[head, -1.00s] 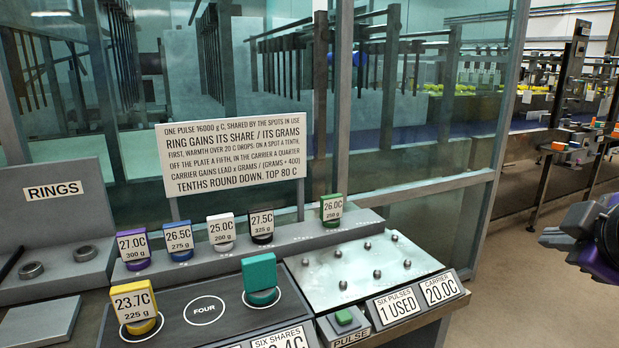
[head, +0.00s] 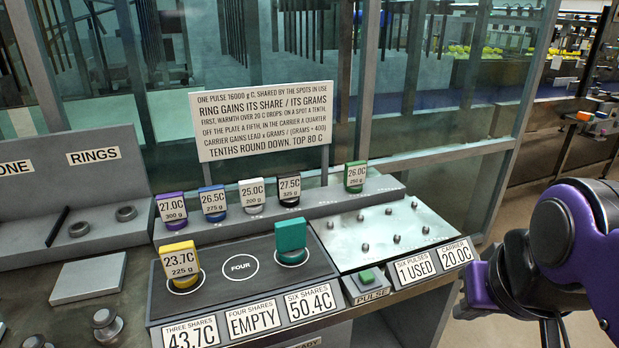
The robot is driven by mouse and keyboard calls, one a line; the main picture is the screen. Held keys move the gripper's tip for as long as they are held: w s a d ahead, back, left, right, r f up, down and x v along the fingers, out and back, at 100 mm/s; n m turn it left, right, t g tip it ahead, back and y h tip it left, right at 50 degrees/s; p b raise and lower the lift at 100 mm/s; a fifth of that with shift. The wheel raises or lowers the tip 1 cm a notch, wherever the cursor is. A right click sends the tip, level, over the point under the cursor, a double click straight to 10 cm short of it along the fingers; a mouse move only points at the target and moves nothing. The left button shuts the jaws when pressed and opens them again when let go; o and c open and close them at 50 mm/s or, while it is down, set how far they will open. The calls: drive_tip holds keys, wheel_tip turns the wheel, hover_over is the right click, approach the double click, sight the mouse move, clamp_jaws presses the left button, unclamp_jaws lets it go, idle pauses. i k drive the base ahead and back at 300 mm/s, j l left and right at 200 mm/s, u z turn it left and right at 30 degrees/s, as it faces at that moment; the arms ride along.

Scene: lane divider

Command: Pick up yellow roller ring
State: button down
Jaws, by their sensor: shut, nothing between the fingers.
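The yellow roller ring (head: 184,282) sits on the left spot of the dark plate (head: 210,303). A yellow-topped tag block (head: 180,262) reading 23.7C and 225 g stands upright on it. A teal ring (head: 291,256) with a teal block sits on the right spot, and the middle spot marked FOUR is bare. Purple and black links of my arm show at the right edge, well apart from the yellow ring. My gripper's fingers do not show.
Purple, blue, white, black and green tagged rings stand on the ledge (head: 235,222) behind. A pegged metal plate (head: 385,236) and a green PULSE button (head: 367,275) lie right of the dark plate. A sign (head: 259,126) stands behind.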

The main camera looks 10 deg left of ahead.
sight(179, 260)
drive_tip(key=u, duration=1.85)
drive_tip(key=z, duration=2.2)
drive_tip(key=u, duration=2)
drive_tip(key=i+j+z, duration=0.2)
drive_tip(key=k+j, duration=0.05)
drive_tip(key=j, duration=0.05)
